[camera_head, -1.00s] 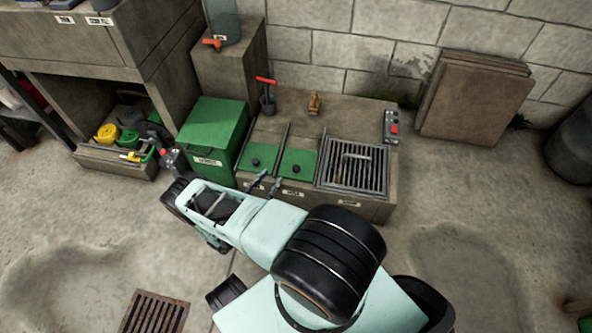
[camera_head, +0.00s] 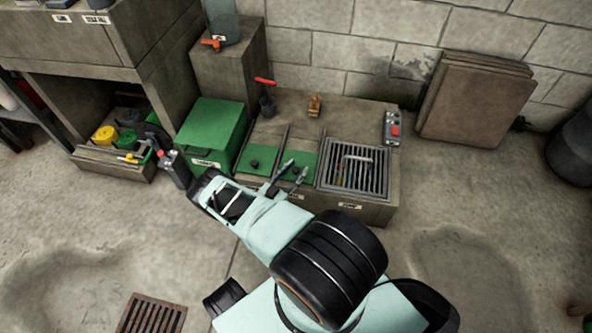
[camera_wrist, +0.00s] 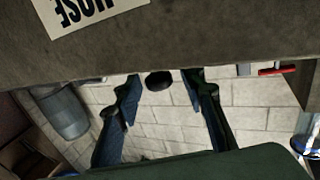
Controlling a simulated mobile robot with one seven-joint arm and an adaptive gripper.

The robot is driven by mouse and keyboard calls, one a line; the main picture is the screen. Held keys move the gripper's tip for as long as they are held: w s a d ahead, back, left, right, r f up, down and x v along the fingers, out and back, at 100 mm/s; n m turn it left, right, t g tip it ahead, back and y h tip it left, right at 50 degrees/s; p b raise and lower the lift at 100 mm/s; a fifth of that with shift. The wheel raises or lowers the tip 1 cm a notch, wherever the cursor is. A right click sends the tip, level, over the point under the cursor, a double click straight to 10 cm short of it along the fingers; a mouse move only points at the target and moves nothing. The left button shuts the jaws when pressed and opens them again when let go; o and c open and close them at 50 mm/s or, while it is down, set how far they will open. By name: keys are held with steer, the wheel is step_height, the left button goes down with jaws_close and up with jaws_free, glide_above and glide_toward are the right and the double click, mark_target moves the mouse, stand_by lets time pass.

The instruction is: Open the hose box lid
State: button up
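The hose box is a compartment in the low concrete bench; its green lid (camera_head: 309,160) is flat and shut, left of the metal grate. In the wrist view the bench front carries an upside-down HOSE label (camera_wrist: 85,10). The lid's small black knob (camera_wrist: 158,80) shows past the bench edge, between the fingers in the picture. My gripper (camera_head: 293,170) is open, at the front part of the lid. In the wrist view my gripper (camera_wrist: 168,105) has a finger on each side of the knob, with visible gaps. I cannot tell whether the fingers touch the lid.
Another green lid (camera_head: 258,163) lies to the left, beside a taller green box (camera_head: 212,132). The grate (camera_head: 352,170) and a control box with a red button (camera_head: 392,128) are at right. A red-handled tool (camera_head: 266,97) and a small brown object (camera_head: 314,106) stand behind the lids.

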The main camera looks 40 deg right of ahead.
jaws_close()
stand_by(0.3)
steer(key=shift+d, duration=0.1)
